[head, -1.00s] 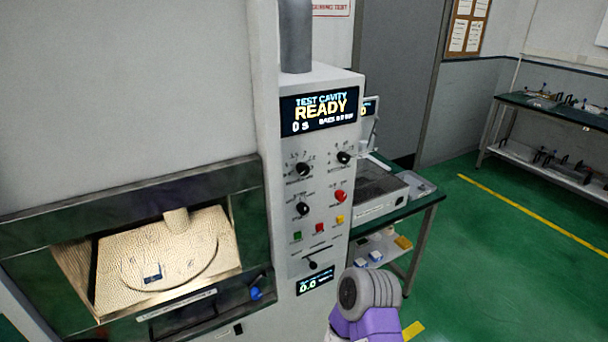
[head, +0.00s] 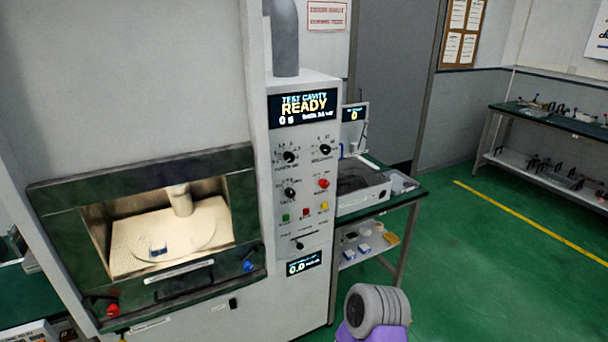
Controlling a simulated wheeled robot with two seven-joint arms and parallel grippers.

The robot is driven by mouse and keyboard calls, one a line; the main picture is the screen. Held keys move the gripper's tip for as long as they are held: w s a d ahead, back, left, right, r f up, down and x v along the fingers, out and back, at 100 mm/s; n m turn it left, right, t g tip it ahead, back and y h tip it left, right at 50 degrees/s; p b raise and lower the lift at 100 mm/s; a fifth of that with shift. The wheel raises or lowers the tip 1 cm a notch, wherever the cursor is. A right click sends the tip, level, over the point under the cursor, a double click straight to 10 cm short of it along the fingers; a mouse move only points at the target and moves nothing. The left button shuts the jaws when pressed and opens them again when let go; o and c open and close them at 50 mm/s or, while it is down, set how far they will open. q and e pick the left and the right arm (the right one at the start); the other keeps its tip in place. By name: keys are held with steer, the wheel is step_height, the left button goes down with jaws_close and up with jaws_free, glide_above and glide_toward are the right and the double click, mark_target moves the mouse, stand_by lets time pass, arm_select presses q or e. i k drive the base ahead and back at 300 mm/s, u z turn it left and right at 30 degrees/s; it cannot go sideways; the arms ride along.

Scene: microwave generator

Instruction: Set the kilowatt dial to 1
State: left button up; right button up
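The control panel (head: 308,230) is on the tall grey machine's front, with a display (head: 303,107) reading "TEST CAVITY READY" and 0 s. Three black knobs show: upper left (head: 289,157), upper right (head: 325,149) and lower left (head: 290,193). Their labels are too small to read, so I cannot tell which is the kilowatt dial or its setting. A lower display (head: 301,267) reads 0.0. A grey and purple part of my arm shows at the bottom, below and right of the panel, apart from it. Neither gripper's fingers are in view.
The lit cavity (head: 172,232) at left holds a round plate and a small blue-white block. A side bench (head: 376,205) stands right of the machine. Green floor at right is clear.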

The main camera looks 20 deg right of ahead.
mark_target(288, 157)
steer(key=u, duration=0.2)
steer(key=k, duration=0.4)
steer(key=z, duration=1.15)
steer(key=i, duration=0.95)
steer(key=u, duration=0.4)
steer(key=i, duration=0.8)
steer(key=u, duration=0.65)
